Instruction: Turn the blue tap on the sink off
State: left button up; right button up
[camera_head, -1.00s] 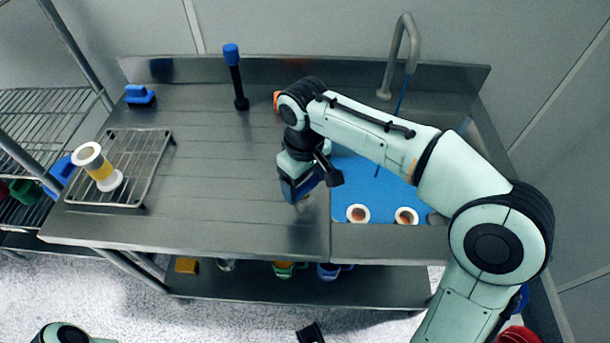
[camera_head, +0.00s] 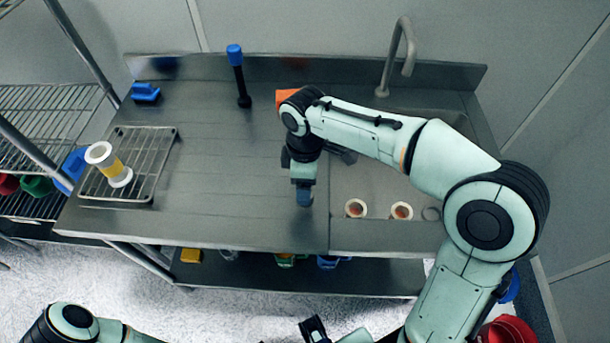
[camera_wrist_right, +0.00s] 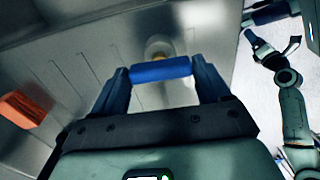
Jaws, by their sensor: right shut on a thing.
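The grey faucet (camera_head: 400,50) rises at the back of the sink (camera_head: 375,185), whose basin is grey with no blue in it. My right gripper (camera_head: 304,196) is low over the counter beside the sink's left edge, partly hidden by my arm. In the right wrist view, it is shut on a blue bar (camera_wrist_right: 160,70) between its two fingers. I cannot tell whether this bar is the tap's handle. A blue-topped black post (camera_head: 237,70) stands upright at the back, left of the sink. My left gripper (camera_head: 315,329) shows only in part at the bottom edge.
Two white rings (camera_head: 356,208) lie at the sink's front. A wire rack (camera_head: 150,165) holds a white and yellow spool (camera_head: 108,163). A blue block (camera_head: 145,93) is at the back left, an orange block (camera_head: 288,97) behind my arm. The counter's middle is clear.

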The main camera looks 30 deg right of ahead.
pick_arm(q)
jog(key=shift+r, duration=0.1)
pick_arm(e)
jog(key=shift+r, duration=0.1)
dwell(0.4)
jog(key=o, duration=1)
pick_arm(q)
jog(key=r+p, duration=0.1)
jog(key=w+r+p, duration=0.1)
jog(key=r, duration=0.1)
jog(key=shift+w+p, duration=0.2)
jog(key=shift+p, duration=0.2)
pick_arm(e)
notch_tip(320, 180, up, 13)
jog(key=shift+r, duration=0.15)
pick_arm(q)
jog(key=shift+s, duration=0.1)
